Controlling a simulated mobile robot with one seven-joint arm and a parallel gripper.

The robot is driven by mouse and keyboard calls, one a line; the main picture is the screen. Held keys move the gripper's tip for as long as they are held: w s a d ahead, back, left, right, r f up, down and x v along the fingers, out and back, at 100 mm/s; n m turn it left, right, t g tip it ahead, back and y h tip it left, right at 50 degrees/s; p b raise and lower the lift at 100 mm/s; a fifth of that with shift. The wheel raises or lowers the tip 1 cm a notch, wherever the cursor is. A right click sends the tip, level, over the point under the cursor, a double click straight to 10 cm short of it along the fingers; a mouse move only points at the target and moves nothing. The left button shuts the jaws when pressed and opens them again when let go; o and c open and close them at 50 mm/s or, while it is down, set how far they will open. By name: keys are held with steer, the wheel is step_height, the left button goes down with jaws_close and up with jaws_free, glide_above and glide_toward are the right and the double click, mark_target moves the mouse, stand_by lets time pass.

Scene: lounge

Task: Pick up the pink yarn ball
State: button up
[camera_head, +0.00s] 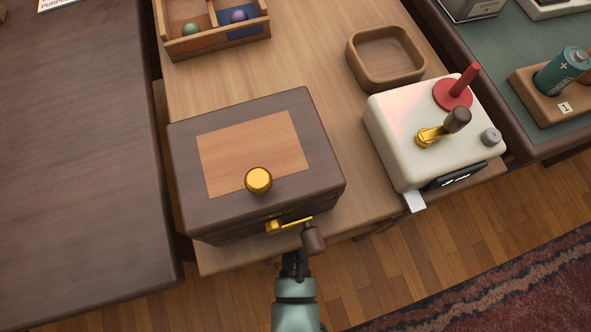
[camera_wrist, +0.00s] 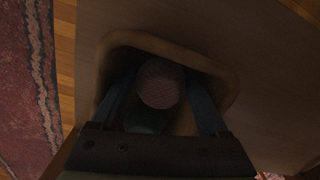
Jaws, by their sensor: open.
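In the wrist view, a dull pink ball (camera_wrist: 160,83) with a knitted-looking surface sits between the two fingers of my gripper (camera_wrist: 160,90). The fingers are apart on its left and right; in the dim light I cannot tell if they touch it. A dark teal round thing (camera_wrist: 145,121) is partly visible below it in the picture. Both lie within a rounded wooden rim (camera_wrist: 165,42). In the head view, my arm reaches in at the bottom centre, its end hidden by the brown box (camera_head: 185,165) and its crank (camera_head: 313,238). The pink ball is hidden there.
The box has a gold knob (camera_head: 258,180). A divided tray (camera_head: 215,44) with a green ball (camera_head: 191,31) and a purple ball (camera_head: 238,16) is at the back. An empty wooden tray (camera_head: 418,72) and a white machine (camera_head: 400,155) stand right. Dark table (camera_head: 80,150) at left.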

steer(key=c, duration=1.1)
steer(key=shift+r, duration=0.1)
steer(key=shift+c, duration=0.2)
steer(key=shift+r+p, duration=0.1)
steer(key=shift+p, duration=0.2)
